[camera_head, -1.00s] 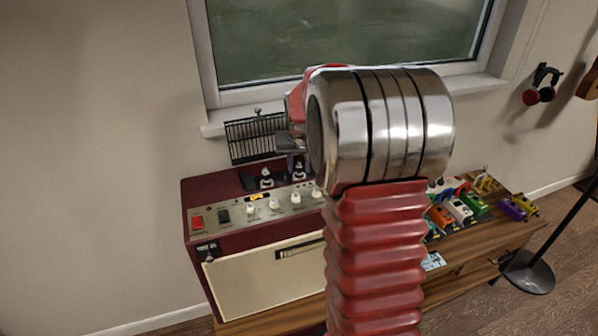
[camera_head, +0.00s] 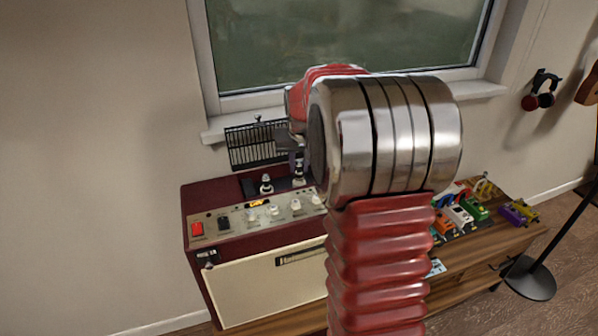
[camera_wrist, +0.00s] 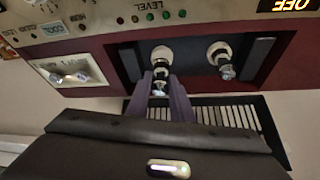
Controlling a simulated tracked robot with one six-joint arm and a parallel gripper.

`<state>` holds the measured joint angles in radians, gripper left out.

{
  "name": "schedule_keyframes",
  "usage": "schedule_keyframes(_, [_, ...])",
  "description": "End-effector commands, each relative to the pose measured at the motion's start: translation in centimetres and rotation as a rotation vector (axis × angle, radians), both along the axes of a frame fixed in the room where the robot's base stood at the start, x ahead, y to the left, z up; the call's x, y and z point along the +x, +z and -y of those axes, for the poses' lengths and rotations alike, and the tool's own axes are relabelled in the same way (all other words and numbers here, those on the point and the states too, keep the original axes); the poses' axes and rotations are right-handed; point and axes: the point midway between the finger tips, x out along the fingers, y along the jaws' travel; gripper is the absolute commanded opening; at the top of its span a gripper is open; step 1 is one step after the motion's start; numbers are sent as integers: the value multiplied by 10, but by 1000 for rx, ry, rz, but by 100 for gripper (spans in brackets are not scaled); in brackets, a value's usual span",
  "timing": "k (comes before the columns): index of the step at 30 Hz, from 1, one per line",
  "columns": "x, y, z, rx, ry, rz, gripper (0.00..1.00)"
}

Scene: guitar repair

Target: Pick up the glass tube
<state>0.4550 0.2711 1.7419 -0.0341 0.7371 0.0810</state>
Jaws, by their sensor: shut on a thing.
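Two small glass tubes with pale bases stand in a dark recess on top of the maroon amplifier (camera_head: 195,265). One glass tube (camera_wrist: 161,66) stands in its pale socket in the wrist view, with its shiny tip between the fingers of my gripper (camera_wrist: 160,82). My gripper is shut on this tube, and its fingers hide part of it. The other tube (camera_wrist: 224,66) stands apart to the right in that view. In the head view the left tube (camera_head: 266,184) is clear of my arm, and the right tube (camera_head: 298,176) is just below my mostly hidden gripper.
Knobs and a red switch (camera_head: 197,229) line the amplifier's panel. Several colourful pedals (camera_head: 460,214) are on the wooden bench (camera_head: 505,240) at right, near a stand's round base (camera_head: 530,279).

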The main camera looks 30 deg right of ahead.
Motion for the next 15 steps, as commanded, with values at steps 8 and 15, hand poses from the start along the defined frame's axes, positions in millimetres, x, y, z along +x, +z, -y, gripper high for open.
schedule_keyframes(8, [1,51,0,-2,0,4,8])
schedule_keyframes(15, [0,72,0,0,0,1,8])
